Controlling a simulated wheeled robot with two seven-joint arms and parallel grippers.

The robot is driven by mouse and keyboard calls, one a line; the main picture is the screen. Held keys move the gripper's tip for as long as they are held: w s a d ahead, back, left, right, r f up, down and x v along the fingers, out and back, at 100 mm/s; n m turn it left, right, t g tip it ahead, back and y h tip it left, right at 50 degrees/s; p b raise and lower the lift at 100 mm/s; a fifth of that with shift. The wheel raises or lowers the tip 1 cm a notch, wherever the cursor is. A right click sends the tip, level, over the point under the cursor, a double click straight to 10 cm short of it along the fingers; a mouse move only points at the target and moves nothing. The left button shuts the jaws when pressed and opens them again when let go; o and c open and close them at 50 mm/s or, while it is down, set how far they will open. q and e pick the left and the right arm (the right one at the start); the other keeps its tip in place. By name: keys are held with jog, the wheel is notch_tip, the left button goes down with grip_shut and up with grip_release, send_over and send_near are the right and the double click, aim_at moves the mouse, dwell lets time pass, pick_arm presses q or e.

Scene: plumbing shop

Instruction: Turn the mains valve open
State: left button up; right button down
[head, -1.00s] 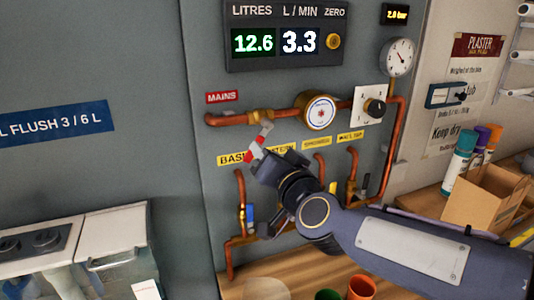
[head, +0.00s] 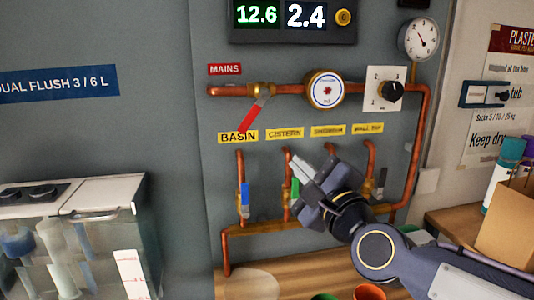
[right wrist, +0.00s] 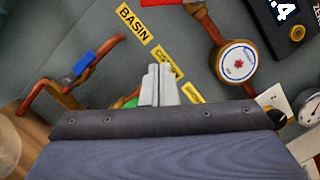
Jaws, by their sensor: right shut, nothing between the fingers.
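The mains valve sits on the copper pipe under the red MAINS sign (head: 224,70). Its brass body (head: 261,89) carries a red lever (head: 253,115) that slants down and left, its tip by the BASIN label. My right gripper (head: 300,168) is shut and empty, below and right of the lever and apart from it, in front of the cistern riser. In the right wrist view its fingers (right wrist: 160,84) are together, near the CISTERN label. A red bit at that view's top edge may be the lever. My left gripper is not in view.
The basin riser has a blue lever (head: 245,196); a green one (head: 295,190) is beside my gripper. A round meter (head: 326,90), black knob (head: 391,91) and gauge (head: 418,40) are to the right. The flow display (head: 290,16) reads 2.4 L/min. Cups (head: 369,291) stand below.

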aim_at(254, 111)
jog(key=w+a+r+p, duration=0.3)
jog(key=w+a, duration=0.4)
jog(key=w, duration=0.1)
jog(key=shift+w+r+p, duration=0.2)
jog(key=shift+r+p, duration=0.15)
jog(key=shift+p, duration=0.05)
jog(key=shift+a, duration=0.1)
jog(key=shift+a+m+b, duration=0.15)
jog(key=shift+m+b, duration=0.15)
jog(key=shift+m, duration=0.1)
